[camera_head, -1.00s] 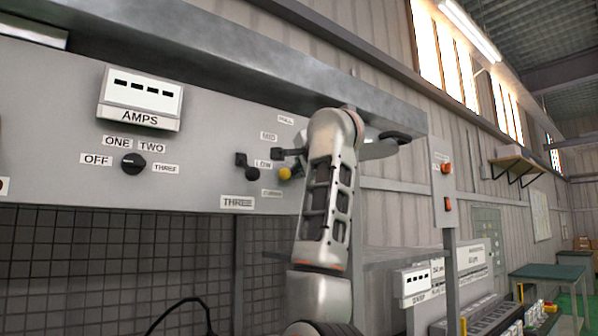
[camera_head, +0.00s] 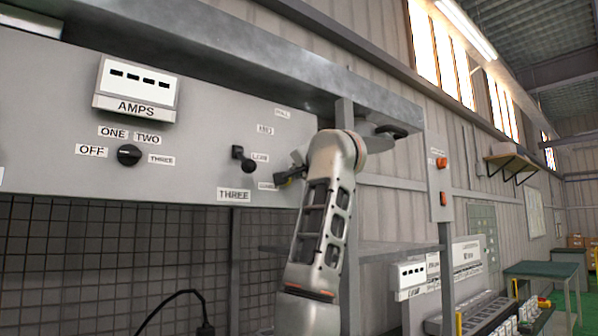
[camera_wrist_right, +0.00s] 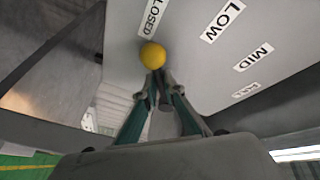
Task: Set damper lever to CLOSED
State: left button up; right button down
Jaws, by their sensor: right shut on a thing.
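The damper lever's yellow ball knob (camera_wrist_right: 152,55) shows in the right wrist view, next to the CLOSED label (camera_wrist_right: 152,17). The LOW label (camera_wrist_right: 222,20) and MID label (camera_wrist_right: 253,57) lie farther right. My right gripper (camera_wrist_right: 157,82) is shut on the damper lever at the knob; the lever's shaft is mostly hidden. In the head view my right gripper (camera_head: 286,178) is beside the CLOSED label (camera_head: 268,185), below the LOW label (camera_head: 260,157), and the knob is largely hidden there. My left gripper is not in view.
A black handle (camera_head: 243,158) sits on the panel left of the labels. A black dial (camera_head: 129,155) and the AMPS meter (camera_head: 137,88) are farther left. A grey beam (camera_head: 250,55) runs above the panel, and a post (camera_head: 345,115) stands close by my right arm.

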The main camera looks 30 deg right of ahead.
jog(key=c, duration=2.1)
grip_release()
jog(key=shift+f, duration=0.2)
jog(key=shift+c, duration=0.2)
jog(key=shift+d, duration=0.1)
jog(key=shift+s+r, duration=0.1)
jog(key=r+v, duration=0.1)
jog(key=v, duration=1)
jog(key=shift+s+f, duration=0.35)
jog(key=shift+f, duration=0.15)
jog(key=shift+a, duration=0.25)
